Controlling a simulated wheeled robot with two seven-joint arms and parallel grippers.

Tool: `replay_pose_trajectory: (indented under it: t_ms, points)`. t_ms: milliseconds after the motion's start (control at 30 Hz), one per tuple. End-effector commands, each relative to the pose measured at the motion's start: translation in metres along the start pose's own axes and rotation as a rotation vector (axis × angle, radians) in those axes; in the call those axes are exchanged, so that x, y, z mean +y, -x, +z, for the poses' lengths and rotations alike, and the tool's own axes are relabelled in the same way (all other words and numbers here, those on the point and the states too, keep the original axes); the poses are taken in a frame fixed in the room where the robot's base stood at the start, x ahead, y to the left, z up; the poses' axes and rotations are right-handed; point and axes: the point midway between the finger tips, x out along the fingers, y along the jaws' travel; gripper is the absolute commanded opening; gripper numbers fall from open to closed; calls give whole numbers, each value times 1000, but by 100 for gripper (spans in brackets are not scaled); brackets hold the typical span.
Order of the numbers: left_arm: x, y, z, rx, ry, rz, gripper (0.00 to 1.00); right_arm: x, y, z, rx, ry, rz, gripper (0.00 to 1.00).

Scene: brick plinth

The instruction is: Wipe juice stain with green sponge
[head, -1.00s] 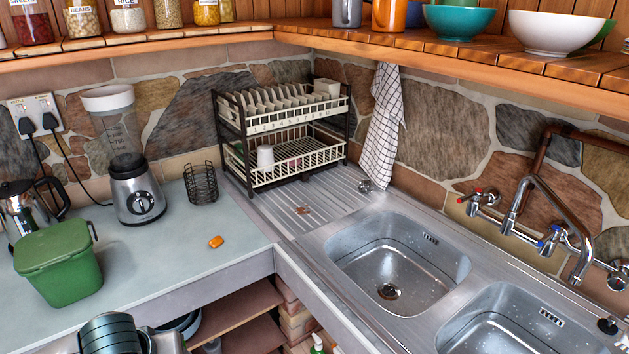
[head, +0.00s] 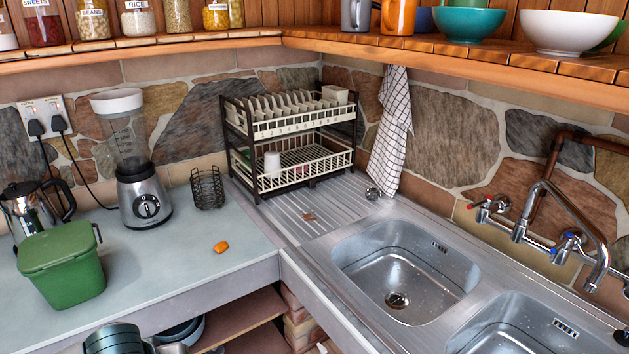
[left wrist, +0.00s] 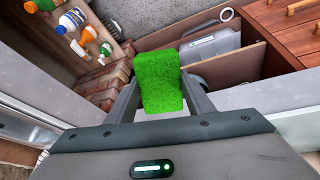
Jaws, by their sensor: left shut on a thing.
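A green speckled sponge (left wrist: 160,82) is between the fingers of my left gripper (left wrist: 162,92) in the left wrist view. The gripper is shut on it and holds it upright in the air, over open shelves below the worktop. In the head view only part of my left arm shows at the bottom left edge; the sponge is out of sight there. A small brown-orange stain (head: 310,216) lies on the ribbed metal drainboard (head: 345,205), in front of the dish rack, well apart from my left arm. My right gripper is in neither view.
A dish rack (head: 290,142) stands behind the stain, and a sink basin (head: 405,265) is to its right. On the grey counter are a green bin (head: 62,265), a blender (head: 143,195), a wire holder (head: 207,188) and a small orange piece (head: 220,247).

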Motion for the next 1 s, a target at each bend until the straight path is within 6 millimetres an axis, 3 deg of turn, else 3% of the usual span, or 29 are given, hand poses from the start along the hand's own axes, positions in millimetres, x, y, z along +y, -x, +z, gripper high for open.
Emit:
replay_pose_trajectory:
  t_ms: [167, 367, 733, 1000]
  points:
    - [3, 2, -3, 1, -5, 4, 30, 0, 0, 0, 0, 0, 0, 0]
    - [24, 13, -22, -5, -44, 30, 30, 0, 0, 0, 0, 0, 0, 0]
    - [96, 70, -76, -23, -231, 113, 30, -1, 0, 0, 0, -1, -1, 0]
    - [119, 96, -91, -31, -318, 137, 30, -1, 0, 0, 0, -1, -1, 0]
